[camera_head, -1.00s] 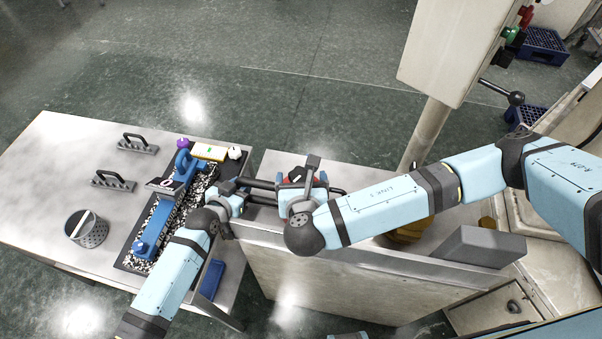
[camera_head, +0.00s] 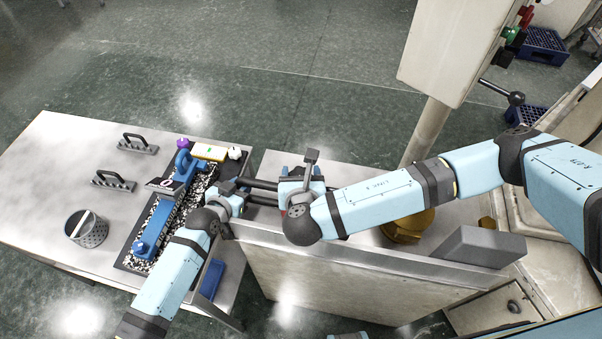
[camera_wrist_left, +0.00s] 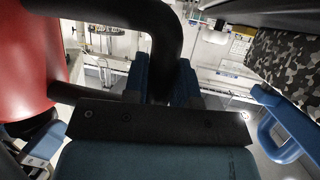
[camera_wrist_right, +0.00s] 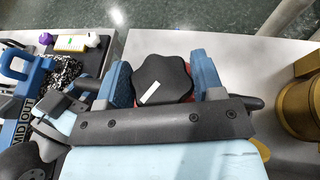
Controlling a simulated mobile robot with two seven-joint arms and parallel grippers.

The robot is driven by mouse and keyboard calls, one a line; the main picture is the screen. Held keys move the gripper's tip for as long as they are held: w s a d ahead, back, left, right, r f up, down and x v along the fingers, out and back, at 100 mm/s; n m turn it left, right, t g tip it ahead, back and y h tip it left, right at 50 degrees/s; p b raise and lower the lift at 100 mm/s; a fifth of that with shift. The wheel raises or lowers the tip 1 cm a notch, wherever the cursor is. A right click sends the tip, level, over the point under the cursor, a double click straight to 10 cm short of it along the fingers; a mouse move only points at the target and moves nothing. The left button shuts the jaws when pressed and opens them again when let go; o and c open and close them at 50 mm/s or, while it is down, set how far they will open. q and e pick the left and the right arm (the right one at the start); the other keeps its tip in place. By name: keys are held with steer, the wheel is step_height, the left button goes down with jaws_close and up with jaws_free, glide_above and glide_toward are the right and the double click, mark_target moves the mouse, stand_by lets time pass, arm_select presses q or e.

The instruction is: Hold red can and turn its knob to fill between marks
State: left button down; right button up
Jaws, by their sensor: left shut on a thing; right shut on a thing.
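The red can (camera_wrist_left: 28,60) stands at the left of the left wrist view, with only part of its side showing. Its thick black handle (camera_wrist_left: 165,30) runs between the blue fingers of my left gripper (camera_wrist_left: 165,82), which is shut on it. In the right wrist view, the can's black lobed knob (camera_wrist_right: 162,78) with a white line sits between the blue fingers of my right gripper (camera_wrist_right: 160,85), shut on it. A little red shows under the knob. In the head view my right gripper (camera_head: 303,178) covers most of the can. The fill marks and level are hidden.
A steel table (camera_head: 60,155) holds a black tray (camera_head: 128,262) with blue parts, two handled grey blocks and a perforated cup (camera_head: 93,232). A brass-coloured round part (camera_head: 405,228) and grey block (camera_head: 478,246) are to the right. A post (camera_head: 428,135) rises behind my right arm.

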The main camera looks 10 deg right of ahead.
steer(key=shift+h, duration=0.3)
steer(key=shift+m+g+h, duration=0.6)
steer(key=shift+m+h, duration=0.8)
steer(key=shift+m+g+h, duration=0.6)
steer(key=shift+m+h, duration=0.8)
steer(key=o, duration=0.9)
